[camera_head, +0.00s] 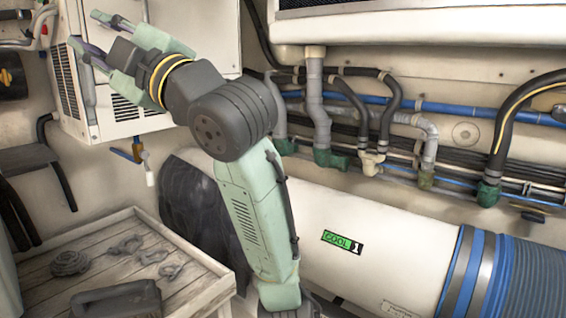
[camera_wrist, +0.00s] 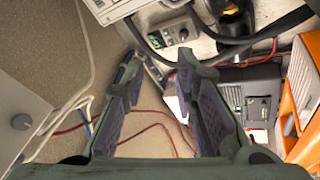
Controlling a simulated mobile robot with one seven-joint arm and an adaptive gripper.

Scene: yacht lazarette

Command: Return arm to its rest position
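My gripper (camera_head: 88,35) is at the upper left of the head view, raised in front of a white vented cabinet (camera_head: 205,30). Its two fingers are spread apart with nothing between them. My green and grey arm rises from the bottom middle of the head view and bends to the left. In the wrist view my gripper (camera_wrist: 155,70) also shows open and empty, its dark pads facing each other. Behind the fingers are a wall with red and white wires and a black box (camera_wrist: 250,95).
A wooden tray (camera_head: 52,293) with rope coils (camera_head: 70,262) stands at the lower left. A large white cylinder (camera_head: 400,245) marked "COOL 1" and a blue ribbed hose (camera_head: 535,280) lie at right. Pipes (camera_head: 316,95) line the wall. Orange equipment (camera_wrist: 300,105) shows in the wrist view.

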